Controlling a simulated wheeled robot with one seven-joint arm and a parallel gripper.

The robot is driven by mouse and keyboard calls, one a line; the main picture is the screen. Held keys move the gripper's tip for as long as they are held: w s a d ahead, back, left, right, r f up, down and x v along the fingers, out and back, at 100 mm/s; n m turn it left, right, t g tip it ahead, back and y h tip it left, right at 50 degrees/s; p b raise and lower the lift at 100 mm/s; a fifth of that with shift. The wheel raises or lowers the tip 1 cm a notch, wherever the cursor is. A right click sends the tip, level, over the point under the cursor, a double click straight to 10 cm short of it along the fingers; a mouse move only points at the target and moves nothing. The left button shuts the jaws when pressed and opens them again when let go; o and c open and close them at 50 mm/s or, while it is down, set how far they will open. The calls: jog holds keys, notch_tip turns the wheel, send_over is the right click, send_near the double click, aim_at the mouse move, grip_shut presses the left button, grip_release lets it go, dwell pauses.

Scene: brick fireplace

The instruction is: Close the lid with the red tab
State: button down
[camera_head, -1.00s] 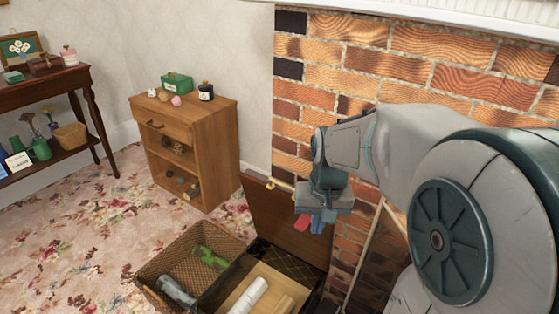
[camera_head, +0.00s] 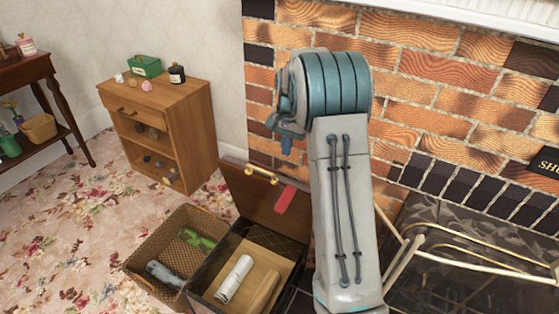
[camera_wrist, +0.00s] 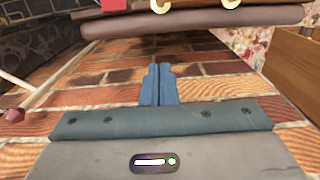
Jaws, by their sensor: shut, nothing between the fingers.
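An open box (camera_head: 205,286) stands on the floor in front of the brick fireplace. Its brown lid (camera_head: 245,190) is raised and leans back towards the bricks. The red tab (camera_head: 285,200) is on the lid's right side, with a brass handle (camera_head: 262,174) on its upper edge. In the wrist view the red tab (camera_wrist: 114,5), the handle (camera_wrist: 195,4) and the lid's edge (camera_wrist: 190,20) show at the top. My gripper (camera_head: 286,146) is above the lid's top edge, near the bricks. Its blue fingers (camera_wrist: 158,70) are together, empty and apart from the lid.
A wicker basket (camera_head: 140,262) holding a green item and a grey item stands left of the box. The box holds a white roll (camera_head: 234,279). A wooden cabinet (camera_head: 190,125) stands behind at left. A metal-framed fireplace screen (camera_head: 450,262) is at right.

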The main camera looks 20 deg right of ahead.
notch_tip(320, 180, down, 10)
jog(key=shift+a+r+b, duration=0.15)
jog(key=shift+r+b, duration=0.05)
jog(key=shift+b, duration=0.85)
